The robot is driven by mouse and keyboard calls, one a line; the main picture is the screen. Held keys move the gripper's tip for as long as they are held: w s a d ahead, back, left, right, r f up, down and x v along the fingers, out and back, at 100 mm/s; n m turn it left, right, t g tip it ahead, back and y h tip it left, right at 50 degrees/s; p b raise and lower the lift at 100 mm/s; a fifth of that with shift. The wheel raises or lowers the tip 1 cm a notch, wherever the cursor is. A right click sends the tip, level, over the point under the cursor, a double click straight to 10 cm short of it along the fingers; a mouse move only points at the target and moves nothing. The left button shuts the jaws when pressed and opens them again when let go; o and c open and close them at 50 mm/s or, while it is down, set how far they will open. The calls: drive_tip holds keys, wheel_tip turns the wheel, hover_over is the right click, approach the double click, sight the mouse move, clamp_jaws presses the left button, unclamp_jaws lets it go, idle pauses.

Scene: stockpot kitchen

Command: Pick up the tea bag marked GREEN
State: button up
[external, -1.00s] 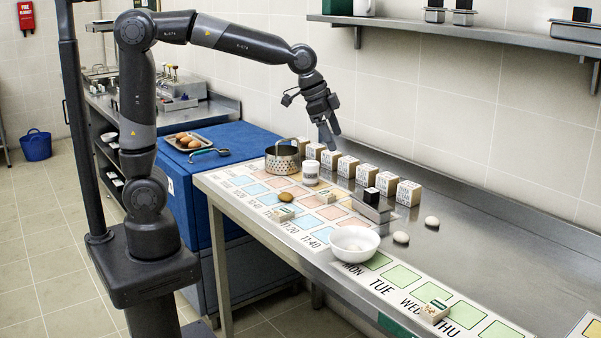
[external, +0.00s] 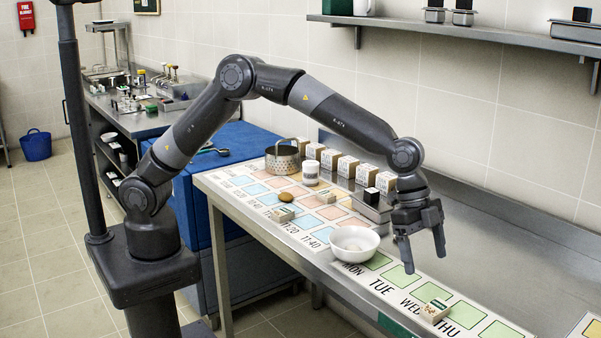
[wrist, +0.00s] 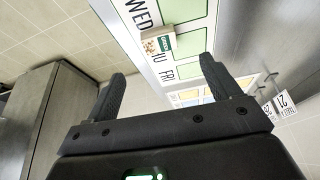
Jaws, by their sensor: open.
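A small tea bag packet (external: 434,311) with a green label lies on the weekday strip between the WED and THU lettering. It also shows in the wrist view (wrist: 159,45), at the top centre, with small pale print on its green part. My gripper (external: 424,260) is open and empty, fingers pointing down, above the counter and up and behind the packet in the external view. In the wrist view both fingers of my gripper (wrist: 162,70) are spread, with the packet beyond them and nothing between them.
A white bowl (external: 354,246) stands left of the packet by MON. Other small packets (external: 283,214) lie on the time chart. A perforated pot (external: 282,160), a white cup (external: 310,172) and several labelled boxes (external: 347,166) stand further back. The steel counter (external: 490,235) is clear at right.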

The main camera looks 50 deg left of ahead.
sight(433, 304)
drive_tip(key=x, duration=1)
drive_tip(key=shift+f, duration=0.25)
drive_tip(key=shift+c, duration=0.3)
drive_tip(key=c, duration=1)
drive_tip(key=shift+r, duration=0.1)
